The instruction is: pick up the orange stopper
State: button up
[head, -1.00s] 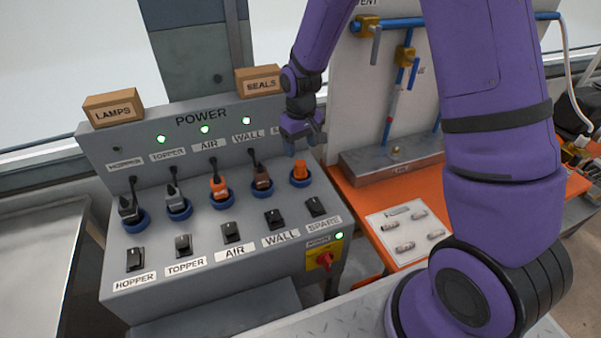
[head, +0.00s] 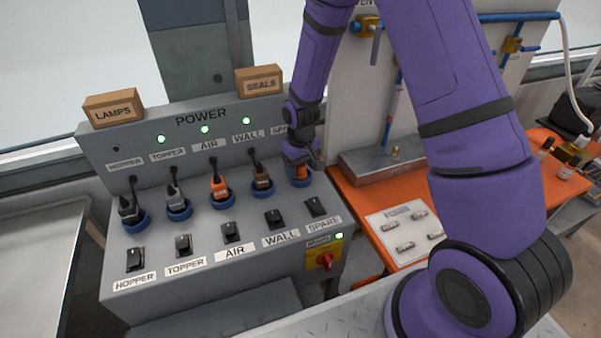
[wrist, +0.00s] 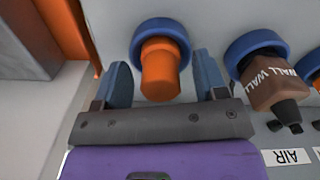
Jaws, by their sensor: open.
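The orange stopper (wrist: 160,72) sits in a blue ring socket (wrist: 160,30) in the wrist view. In the head view the stopper (head: 301,173) shows partly at the SPARE place, the rightmost of the row, with my gripper over it. My gripper (wrist: 163,80) is open in the wrist view, one blue finger on each side of the stopper. A gap shows between the stopper and each finger. In the head view my gripper (head: 303,165) hides part of the stopper and its socket.
The brown WALL plug (wrist: 277,92) stands close beside the right finger in its own blue socket. Several other plugs, such as the orange AIR plug (head: 219,186), fill the row to the left. Black switches (head: 232,231) line the front. An orange bench (head: 365,205) is to the right.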

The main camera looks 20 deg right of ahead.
jog(key=c, duration=1)
jog(key=shift+r, duration=0.15)
jog(key=shift+c, duration=0.2)
jog(key=shift+r, duration=0.65)
notch_tip(320, 180, up, 2)
jog(key=shift+r, duration=0.15)
jog(key=s+a, duration=0.2)
jog(key=s, duration=0.5)
jog(key=s+a+r, duration=0.1)
jog(key=s+a, duration=0.2)
jog(key=s, duration=0.5)
jog(key=shift+s, duration=0.15)
